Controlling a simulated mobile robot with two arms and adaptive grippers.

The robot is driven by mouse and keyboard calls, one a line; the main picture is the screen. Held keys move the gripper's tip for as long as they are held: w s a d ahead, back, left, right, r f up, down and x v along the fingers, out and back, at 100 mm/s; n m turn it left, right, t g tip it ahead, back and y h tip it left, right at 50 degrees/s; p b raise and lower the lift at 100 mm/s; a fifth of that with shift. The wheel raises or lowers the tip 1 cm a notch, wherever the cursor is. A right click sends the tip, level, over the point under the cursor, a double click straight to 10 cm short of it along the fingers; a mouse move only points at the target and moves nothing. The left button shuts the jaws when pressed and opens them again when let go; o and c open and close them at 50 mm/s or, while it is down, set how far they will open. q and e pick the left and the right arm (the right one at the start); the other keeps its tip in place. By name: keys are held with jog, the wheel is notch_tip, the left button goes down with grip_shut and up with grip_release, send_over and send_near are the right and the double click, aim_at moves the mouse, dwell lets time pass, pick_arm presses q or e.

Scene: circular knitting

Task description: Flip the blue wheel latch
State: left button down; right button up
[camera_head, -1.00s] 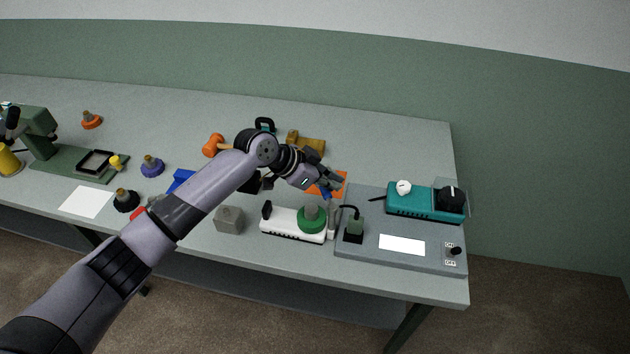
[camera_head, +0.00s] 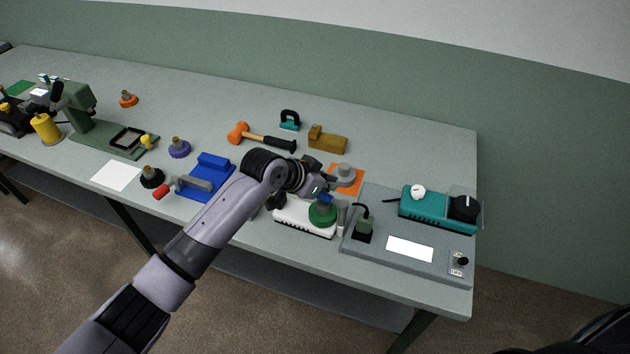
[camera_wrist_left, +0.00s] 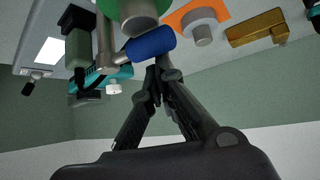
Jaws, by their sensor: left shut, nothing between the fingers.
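The latch's blue grip (camera_head: 325,198) sits by the green wheel (camera_head: 322,216) on the white machine (camera_head: 290,213). In the left wrist view the blue grip (camera_wrist_left: 150,43) is a short cylinder on a grey lever (camera_wrist_left: 115,58), with the green wheel (camera_wrist_left: 118,8) behind it. My left gripper (camera_head: 327,187) is over the machine. In the left wrist view its fingertips (camera_wrist_left: 158,72) are together, with nothing between them, just beside the blue grip; I cannot tell whether they touch it. My arm hides part of the machine.
A grey cylinder on an orange pad (camera_head: 357,185) stands behind the gripper. A grey panel (camera_head: 385,265) with a teal box (camera_head: 430,212) is to the right. A hammer (camera_head: 265,140), a brass block (camera_head: 328,143) and a blue vise-like tool (camera_head: 205,190) lie around.

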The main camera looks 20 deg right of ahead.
pick_arm(q)
jog(key=shift+a, duration=0.15)
jog(key=shift+s, duration=0.1)
pick_arm(e)
jog(key=shift+w+a+r, duration=0.1)
jog(key=shift+a+r, duration=0.05)
jog(key=shift+a, duration=0.25)
jog(key=shift+d, duration=0.1)
pick_arm(q)
jog(key=shift+a, duration=0.1)
pick_arm(e)
jog(key=shift+d, duration=0.4)
pick_arm(q)
jog(key=shift+r, duration=0.15)
pick_arm(e)
jog(key=shift+r, duration=0.1)
